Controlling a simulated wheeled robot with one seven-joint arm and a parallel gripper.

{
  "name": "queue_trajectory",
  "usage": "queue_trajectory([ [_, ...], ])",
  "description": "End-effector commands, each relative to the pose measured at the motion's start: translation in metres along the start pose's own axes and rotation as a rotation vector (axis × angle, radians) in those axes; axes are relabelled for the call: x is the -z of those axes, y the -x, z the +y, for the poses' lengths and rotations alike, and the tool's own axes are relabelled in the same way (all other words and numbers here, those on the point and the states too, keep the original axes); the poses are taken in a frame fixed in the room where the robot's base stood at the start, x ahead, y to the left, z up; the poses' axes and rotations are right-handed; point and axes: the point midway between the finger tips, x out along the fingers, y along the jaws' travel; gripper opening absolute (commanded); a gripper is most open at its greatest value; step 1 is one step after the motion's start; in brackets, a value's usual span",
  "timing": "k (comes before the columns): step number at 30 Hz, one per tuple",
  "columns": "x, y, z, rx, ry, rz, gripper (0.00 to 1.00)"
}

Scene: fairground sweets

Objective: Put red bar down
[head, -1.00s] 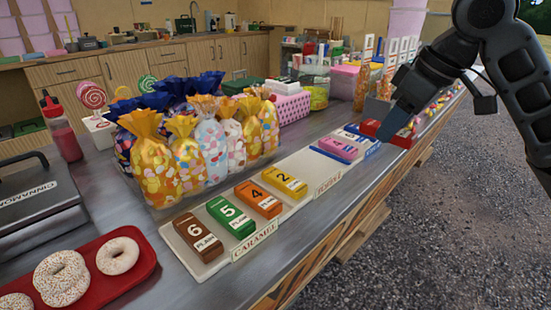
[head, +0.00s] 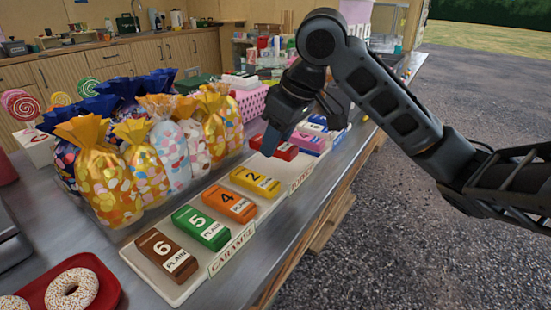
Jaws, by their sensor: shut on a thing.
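My gripper (head: 271,138) is over the far end of the cream board (head: 262,165), shut on the red bar (head: 288,151). The gripper partly hides the bar's left end. The bar is low over the board, past the yellow bar 2 (head: 255,181); I cannot tell if it touches. Nearer on the board lie the orange bar 4 (head: 230,203), green bar 5 (head: 202,227) and brown bar 6 (head: 166,255), behind a CARAMEL label (head: 232,249). A pink bar (head: 310,142) and blue-and-white bars lie just beyond the red bar.
Wrapped sweet bags (head: 100,180) crowd the left of the board. A pink dotted box (head: 250,101) stands behind. A red tray (head: 103,281) with doughnuts is at the near left. The counter's right edge drops to gravel.

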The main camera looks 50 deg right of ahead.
Motion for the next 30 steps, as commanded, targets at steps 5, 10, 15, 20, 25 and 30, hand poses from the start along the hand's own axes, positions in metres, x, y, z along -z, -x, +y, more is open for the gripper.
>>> queue_trajectory([
  [5, -0.006, -0.018, -0.001, -0.001, -0.002, -0.001, 0.06],
  [10, -0.014, -0.036, -0.001, -0.001, -0.001, -0.001, 0.06],
  [15, -0.014, -0.039, -0.001, -0.001, 0.000, 0.001, 0.06],
  [20, -0.014, -0.039, -0.001, 0.000, 0.000, 0.001, 0.06],
  [25, -0.017, -0.044, -0.001, 0.001, 0.000, 0.000, 0.06],
  [30, -0.019, -0.049, -0.001, 0.001, 0.000, -0.003, 0.06],
])
